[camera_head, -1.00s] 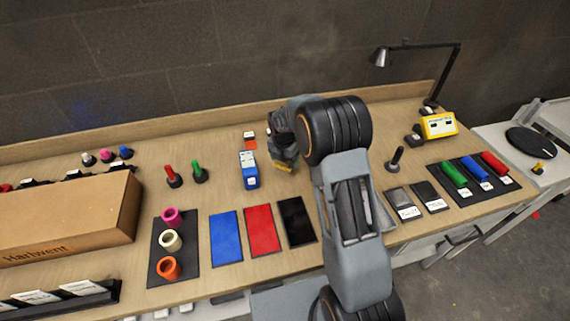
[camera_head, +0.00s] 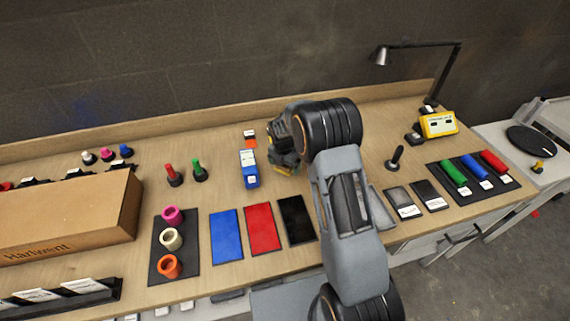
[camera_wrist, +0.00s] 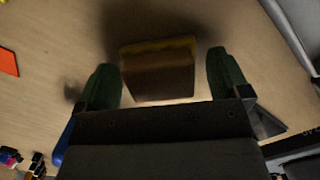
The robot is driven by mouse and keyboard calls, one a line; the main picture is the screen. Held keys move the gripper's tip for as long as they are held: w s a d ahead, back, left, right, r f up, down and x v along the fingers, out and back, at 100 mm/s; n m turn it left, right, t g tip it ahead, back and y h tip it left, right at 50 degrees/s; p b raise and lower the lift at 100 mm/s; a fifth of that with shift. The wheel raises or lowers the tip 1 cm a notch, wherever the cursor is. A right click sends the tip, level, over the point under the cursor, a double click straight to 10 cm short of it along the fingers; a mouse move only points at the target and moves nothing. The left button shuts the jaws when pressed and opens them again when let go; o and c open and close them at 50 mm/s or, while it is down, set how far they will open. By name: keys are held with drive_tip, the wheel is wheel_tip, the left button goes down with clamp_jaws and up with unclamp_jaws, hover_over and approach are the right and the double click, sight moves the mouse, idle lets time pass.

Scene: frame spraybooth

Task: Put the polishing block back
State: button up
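A brown block with a yellow edge (camera_wrist: 158,72), which looks like the polishing block, lies between the fingers of my gripper (camera_wrist: 163,78) in the wrist view. The fingers are spread around it. The left finger is close to the block's side, and a narrow gap shows at the right finger. In the head view my gripper (camera_head: 285,160) points down over the back middle of the bench, right of a blue labelled item. A bit of yellow shows below it there; the rest of the block is hidden by the gripper.
The blue labelled item (camera_head: 249,170) stands close left of my gripper, with an orange patch and a label card (camera_head: 250,138) behind it. Blue (camera_head: 226,237), red (camera_head: 263,230) and black (camera_head: 296,219) mats lie in front. A dark upright-handled tool (camera_head: 396,158) stands to the right.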

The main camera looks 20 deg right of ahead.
drive_tip(key=shift+o, duration=0.3)
drive_tip(key=s+r+m, duration=0.3)
drive_tip(key=r, duration=0.6)
drive_tip(key=s+r+m, duration=0.3)
drive_tip(key=s+r, duration=0.1)
drive_tip(key=r, duration=0.5)
drive_tip(key=s+r+m+t+y, duration=0.1)
drive_tip(key=s+r+m+t, duration=0.1)
drive_tip(key=s+m, duration=1.7)
drive_tip(key=shift+s+r+m+t+b, duration=0.2)
drive_tip(key=shift+s+m+t+b, duration=0.3)
drive_tip(key=shift+m, duration=0.5)
drive_tip(key=shift+w, duration=0.15)
